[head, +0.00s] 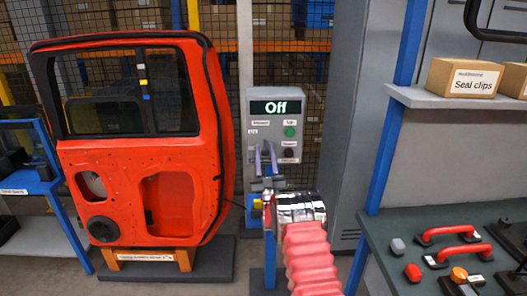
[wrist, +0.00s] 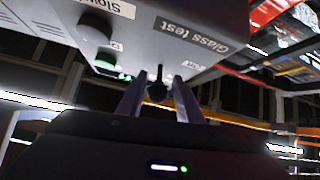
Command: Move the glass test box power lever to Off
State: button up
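The power lever (wrist: 157,82) is a dark stick with a rounded end, jutting from the box. My gripper (wrist: 158,92) has its two fingers apart, one on each side of the lever, with a visible gap on both sides. In the head view my gripper (head: 266,158) is at the front of the box, and the lever is hard to make out.
The box also has a green button (head: 290,132) and a black knob (head: 289,153). A red car door (head: 185,150) stands close on the left. A grey cabinet (head: 345,110) and a blue post (head: 391,120) are on the right, by a workbench (head: 400,215) with red handles.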

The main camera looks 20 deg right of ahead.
jog(key=v, duration=1.2)
jog(key=shift+s+f, duration=0.2)
jog(key=shift+f, duration=0.2)
jog(key=shift+s+a, duration=0.1)
